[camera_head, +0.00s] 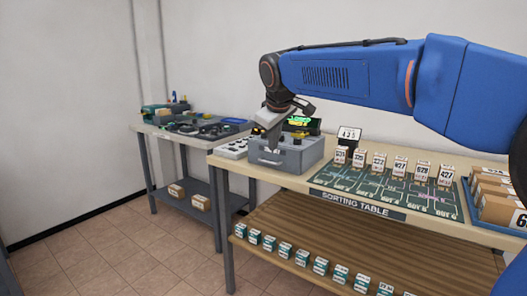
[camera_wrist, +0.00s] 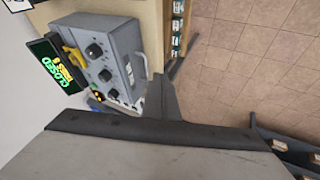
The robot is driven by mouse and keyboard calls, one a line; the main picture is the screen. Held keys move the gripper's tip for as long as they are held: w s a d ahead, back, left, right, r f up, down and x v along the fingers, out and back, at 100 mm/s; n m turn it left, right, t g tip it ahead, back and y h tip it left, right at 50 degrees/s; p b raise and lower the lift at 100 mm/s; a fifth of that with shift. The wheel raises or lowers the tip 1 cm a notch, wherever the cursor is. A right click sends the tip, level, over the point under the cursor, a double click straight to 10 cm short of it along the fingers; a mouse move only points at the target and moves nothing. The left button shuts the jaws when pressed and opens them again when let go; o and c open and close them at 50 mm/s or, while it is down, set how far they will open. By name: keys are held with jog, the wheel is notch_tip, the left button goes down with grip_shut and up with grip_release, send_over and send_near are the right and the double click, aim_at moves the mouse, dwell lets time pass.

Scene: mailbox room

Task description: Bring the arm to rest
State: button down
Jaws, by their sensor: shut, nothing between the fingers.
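My blue arm reaches in from the right in the head view and bends down at its wrist. My gripper (camera_head: 273,148) is shut and empty, pointing down by the grey control box (camera_head: 298,157) at the left end of the sorting table (camera_head: 233,166). In the wrist view my gripper (camera_wrist: 165,100) shows as a dark tip beside the box's handle side. The grey control box (camera_wrist: 116,40) there has black knobs, a yellow switch and a handle. I cannot tell whether the gripper touches it.
A display (camera_wrist: 57,66) reading "CLOSED" stands behind the box. Numbered cards (camera_head: 400,165) and a green sorting mat (camera_head: 345,178) lie to the right, with parcels (camera_head: 497,205) beyond. A second table (camera_head: 165,133) stands left. Small boxes line the lower shelf (camera_head: 345,247). The tiled floor (camera_head: 130,240) in front is clear.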

jog(key=s+d+f+m+g, duration=0.15)
jog(key=s+d+f, duration=0.25)
jog(key=s+d, duration=0.45)
jog(key=s+d+f+m+t, duration=0.1)
jog(key=s+d+f+m, duration=0.25)
jog(key=s+d, duration=0.55)
jog(key=s+d+f+m, duration=0.2)
jog(key=s+d+f, duration=0.1)
jog(key=s+f, duration=0.5)
jog(key=s+d+f+m+g, duration=0.1)
jog(key=s+d+f+m, duration=0.1)
jog(key=s+f, duration=0.7)
jog(key=s+d, duration=0.1)
jog(key=s, duration=0.3)
jog(key=shift+f+m, duration=0.25)
jog(key=shift+m, duration=0.05)
